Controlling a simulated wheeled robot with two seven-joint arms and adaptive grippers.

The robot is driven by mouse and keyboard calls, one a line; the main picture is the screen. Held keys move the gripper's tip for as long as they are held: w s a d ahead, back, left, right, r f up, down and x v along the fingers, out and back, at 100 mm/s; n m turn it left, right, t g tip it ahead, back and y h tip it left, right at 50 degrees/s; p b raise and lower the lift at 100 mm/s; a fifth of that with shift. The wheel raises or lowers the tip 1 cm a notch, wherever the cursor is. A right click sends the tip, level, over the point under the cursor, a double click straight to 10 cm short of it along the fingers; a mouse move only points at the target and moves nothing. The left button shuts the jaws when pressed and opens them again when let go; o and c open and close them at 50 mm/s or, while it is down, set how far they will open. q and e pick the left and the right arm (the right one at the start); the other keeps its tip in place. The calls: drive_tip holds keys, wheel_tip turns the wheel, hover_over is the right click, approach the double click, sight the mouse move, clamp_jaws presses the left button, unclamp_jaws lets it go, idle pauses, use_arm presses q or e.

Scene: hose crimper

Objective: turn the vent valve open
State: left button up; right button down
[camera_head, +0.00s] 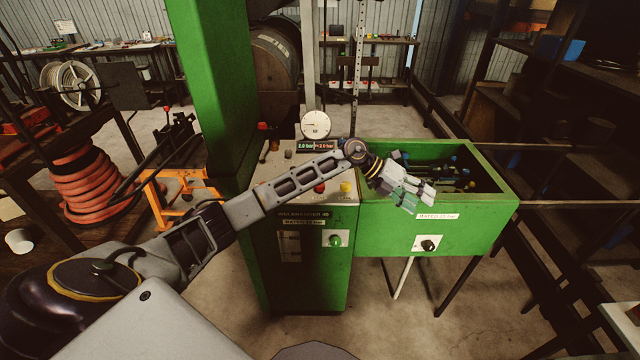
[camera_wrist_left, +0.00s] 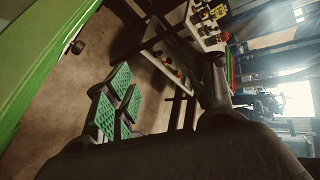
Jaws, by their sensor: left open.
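My left gripper (camera_head: 416,196) is open and empty, in front of and above the front wall of the green bin (camera_head: 470,236). A black knob (camera_head: 428,245) on a white plate sits on that wall, below my gripper and apart from it. It looks like the vent valve, but its label is too small to read. In the left wrist view, the gripper's green pads (camera_wrist_left: 115,100) stand apart, and a dark knob (camera_wrist_left: 77,47) on a green panel lies to their upper left. My right gripper is out of view.
The green machine cabinet (camera_head: 305,262) stands left of the bin, with a green knob (camera_head: 336,240) on its front. A dial gauge (camera_head: 315,124) and red and yellow buttons (camera_head: 346,187) sit on top. Dark fittings lie in the bin. Floor in front is clear.

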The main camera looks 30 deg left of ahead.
use_arm(q)
drive_tip(key=a+r+g+y, duration=0.1)
drive_tip(key=a+y, duration=0.3)
drive_tip(key=a, duration=0.6)
drive_tip(key=a+r+n+g+y, duration=0.1)
drive_tip(key=a+r+y, duration=0.2)
drive_tip(key=a, duration=0.7)
drive_tip(key=s+a+r+g+y, duration=0.1)
drive_tip(key=a+y, duration=0.4)
drive_tip(key=a, duration=0.5)
drive_tip(key=shift+a+r+b, duration=0.25)
drive_tip(key=shift+r+b, duration=0.05)
drive_tip(key=shift+r, duration=0.6)
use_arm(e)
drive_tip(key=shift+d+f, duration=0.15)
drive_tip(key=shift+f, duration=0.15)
use_arm(q)
drive_tip(key=shift+f, duration=0.1)
